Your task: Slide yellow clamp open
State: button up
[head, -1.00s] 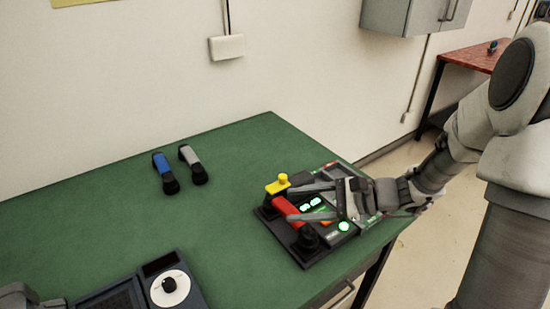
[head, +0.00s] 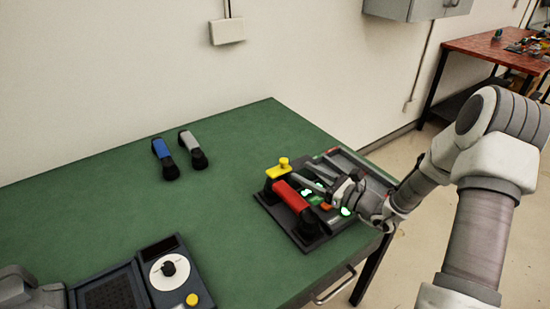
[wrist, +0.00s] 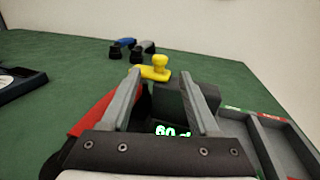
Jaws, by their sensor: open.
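The yellow clamp (head: 279,168), a flat plate with a round knob, sits at the far left end of a dark phone unit (head: 312,243) on the green table. A red handset (head: 291,196) lies along the unit, beside the clamp. My gripper (head: 300,173) is open above the unit, its fingers pointing toward the clamp. In the wrist view, the clamp (wrist: 157,69) shows just beyond and between the fingertips (wrist: 161,76). I see no contact. The lower part of the clamp is partly hidden.
Blue (head: 164,158) and grey (head: 192,148) handsets lie at the back of the table. A dial unit (head: 180,290) stands at front left. A compartment tray (wrist: 262,130) adjoins the phone unit on the right. The middle of the table (head: 220,215) is clear.

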aim_at(279, 167)
jog(key=x, duration=1.1)
jog(key=shift+w+a, duration=0.1)
jog(key=shift+a, duration=0.05)
grip_shut()
dwell(0.9)
